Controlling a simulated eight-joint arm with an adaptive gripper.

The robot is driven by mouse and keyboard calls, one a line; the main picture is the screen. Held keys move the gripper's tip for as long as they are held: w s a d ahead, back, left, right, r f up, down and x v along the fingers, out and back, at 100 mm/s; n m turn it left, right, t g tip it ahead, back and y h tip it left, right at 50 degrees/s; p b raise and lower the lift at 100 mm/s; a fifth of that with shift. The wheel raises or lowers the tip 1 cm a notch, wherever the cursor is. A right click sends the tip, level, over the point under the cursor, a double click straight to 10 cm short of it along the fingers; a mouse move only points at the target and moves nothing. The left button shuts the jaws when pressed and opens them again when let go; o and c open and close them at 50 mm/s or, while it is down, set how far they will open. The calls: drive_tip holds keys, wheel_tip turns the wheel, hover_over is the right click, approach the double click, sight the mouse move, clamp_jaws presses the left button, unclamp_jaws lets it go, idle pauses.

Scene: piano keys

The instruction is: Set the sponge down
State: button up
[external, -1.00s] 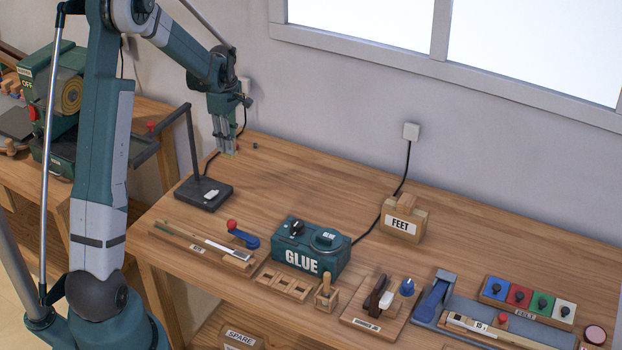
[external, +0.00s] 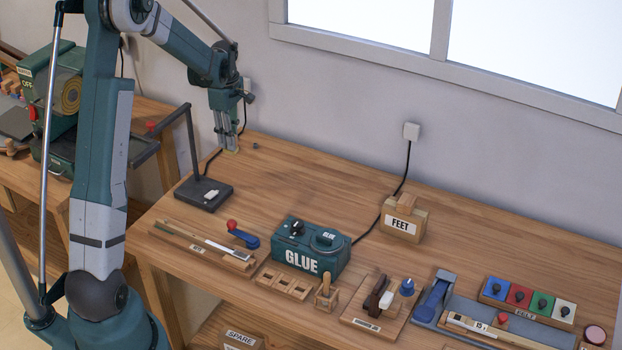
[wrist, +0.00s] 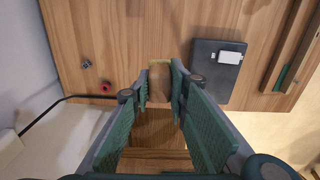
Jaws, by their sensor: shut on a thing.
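My gripper (external: 229,147) is low over the back left part of the workbench, behind the lamp stand. It points down. In the wrist view my gripper (wrist: 160,88) has its fingers shut on the sponge (wrist: 160,64), a small tan block with a yellowish edge. Most of the sponge is hidden between the fingers. In the external view only a pale yellowish bit (external: 232,151) shows at the fingertips, at or just above the bench top. I cannot tell whether it touches the wood.
A lamp stand with a dark base (external: 204,193) is in front of my gripper. Small dark knobs (wrist: 86,63) lie beside it near the wall. The green glue box (external: 311,248) and FEET box (external: 403,221) stand farther right. Bare wood (external: 300,180) lies between.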

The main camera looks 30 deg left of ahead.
drive_tip(key=w+d, duration=0.4)
drive_tip(key=d, duration=0.4)
drive_tip(key=w+d, duration=0.5)
drive_tip(key=d, duration=0.4)
drive_tip(key=shift+w+d+r, duration=0.15)
drive_tip(key=shift+w+d, duration=0.15)
drive_tip(key=shift+f, duration=3.15)
drive_tip(key=shift+f, duration=0.1)
drive_tip(key=shift+f, duration=1.75)
drive_tip(key=shift+f+b, duration=0.15)
drive_tip(key=shift+b, duration=0.2)
drive_tip(key=o, duration=0.8)
drive_tip(key=shift+o, duration=0.2)
